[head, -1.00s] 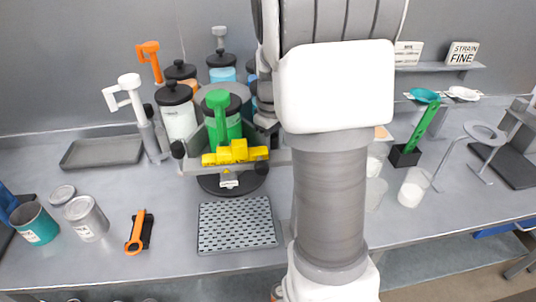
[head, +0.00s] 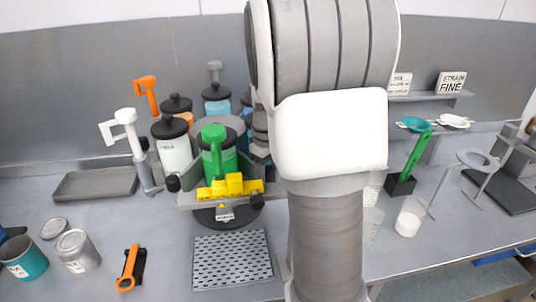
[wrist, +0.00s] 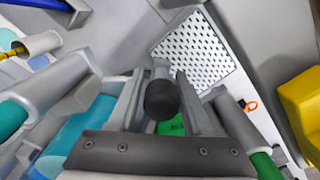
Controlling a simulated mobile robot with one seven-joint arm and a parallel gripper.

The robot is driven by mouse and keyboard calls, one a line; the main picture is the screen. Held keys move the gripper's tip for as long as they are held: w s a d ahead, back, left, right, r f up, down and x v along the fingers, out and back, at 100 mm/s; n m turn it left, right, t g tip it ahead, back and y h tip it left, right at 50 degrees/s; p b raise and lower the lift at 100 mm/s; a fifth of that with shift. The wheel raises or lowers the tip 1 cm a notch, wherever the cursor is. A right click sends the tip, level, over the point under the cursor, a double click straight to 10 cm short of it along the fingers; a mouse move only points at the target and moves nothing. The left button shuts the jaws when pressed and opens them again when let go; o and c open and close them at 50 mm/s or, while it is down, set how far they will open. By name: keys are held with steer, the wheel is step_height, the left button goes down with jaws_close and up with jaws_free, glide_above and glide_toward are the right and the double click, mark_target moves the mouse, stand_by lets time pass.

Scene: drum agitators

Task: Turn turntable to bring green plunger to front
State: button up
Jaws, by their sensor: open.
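The turntable's dark round base (head: 222,214) stands on the bench left of my arm, with several jars above it. The green jar (head: 228,164) with the green plunger (head: 213,133) upright in it is on the near side, right behind a yellow block (head: 230,186). A black knob (head: 173,183) sticks out at left and another (head: 257,201) at right. In the wrist view my gripper (wrist: 160,85) is open, with a black knob (wrist: 161,99) on a grey rod between its fingers; contact cannot be told. My arm hides the gripper largely in the head view.
A white plunger (head: 128,135), an orange plunger (head: 147,92) and a white jar (head: 173,152) stand at left and behind. A perforated plate (head: 232,270) lies in front. Cans (head: 76,252) are at front left. A green scoop (head: 415,155) and stands are at right.

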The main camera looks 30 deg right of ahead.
step_height(320, 180, up, 16)
steer(key=shift+r+p, duration=0.25)
steer(key=shift+p, duration=0.05)
stand_by(0.4)
steer(key=s+a+f+m+t, duration=0.2)
steer(key=s+a, duration=0.6)
steer(key=s+a+f+m+t, duration=0.1)
steer(key=s+a+f+t, duration=0.2)
steer(key=s+a, duration=0.5)
steer(key=shift+f+m+t, duration=0.2)
steer(key=shift+m+t, duration=0.1)
steer(key=shift+m, duration=0.1)
steer(key=shift+d, duration=0.2)
